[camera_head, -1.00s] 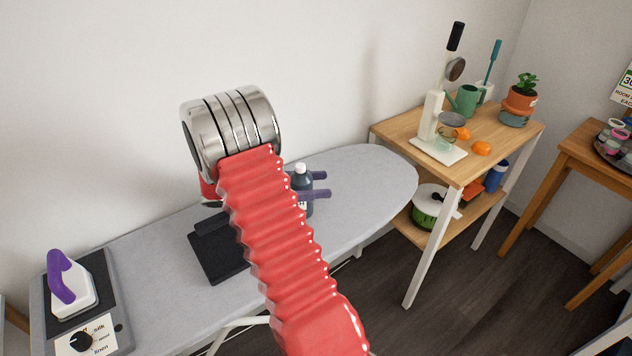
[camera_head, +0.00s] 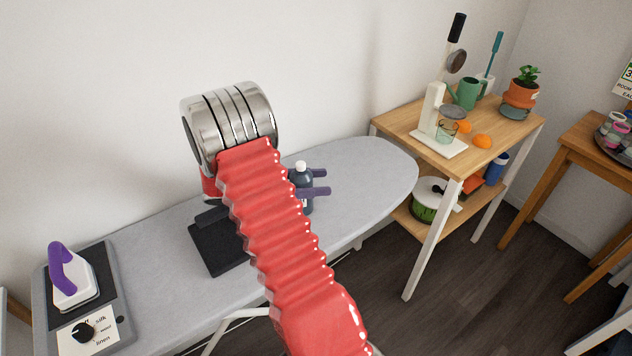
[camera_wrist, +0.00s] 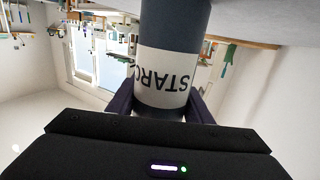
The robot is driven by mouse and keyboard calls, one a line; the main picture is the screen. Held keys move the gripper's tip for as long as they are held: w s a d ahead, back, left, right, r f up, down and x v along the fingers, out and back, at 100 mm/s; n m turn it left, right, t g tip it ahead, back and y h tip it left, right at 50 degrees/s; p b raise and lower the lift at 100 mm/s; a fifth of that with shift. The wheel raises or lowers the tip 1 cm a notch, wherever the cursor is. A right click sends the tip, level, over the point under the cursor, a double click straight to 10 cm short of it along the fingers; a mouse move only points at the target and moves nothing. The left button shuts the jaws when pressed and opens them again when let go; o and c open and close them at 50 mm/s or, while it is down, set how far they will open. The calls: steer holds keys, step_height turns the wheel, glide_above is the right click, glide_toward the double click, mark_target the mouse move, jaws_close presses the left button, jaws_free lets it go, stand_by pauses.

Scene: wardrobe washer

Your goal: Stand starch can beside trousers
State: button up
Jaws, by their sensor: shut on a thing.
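The starch can (camera_head: 306,180) is a dark cylinder with a white cap, upright over the ironing board. Its white label with upside-down "STARC" shows in the wrist view (camera_wrist: 165,75). My gripper (camera_head: 321,182) is shut on the can, its purple fingers on either side. The can's base is cut off in the wrist view, and I cannot tell whether it touches the board. A flat dark folded piece, seemingly the trousers (camera_head: 213,251), lies on the board left of the can. My red arm hides part of it and the space between them.
The grey ironing board (camera_head: 375,170) is clear to the right of the can. A purple-handled iron (camera_head: 75,280) stands on a panel at the left end. A wooden shelf unit (camera_head: 500,132) with a scale, watering can and plant stands at the right.

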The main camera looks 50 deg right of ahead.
steer(key=shift+f, duration=0.1)
steer(key=o, duration=1.5)
steer(key=shift+r, duration=4.95)
steer(key=shift+w, duration=0.1)
steer(key=v, duration=1.3)
steer(key=shift+w+a, duration=0.25)
steer(key=shift+a, duration=0.05)
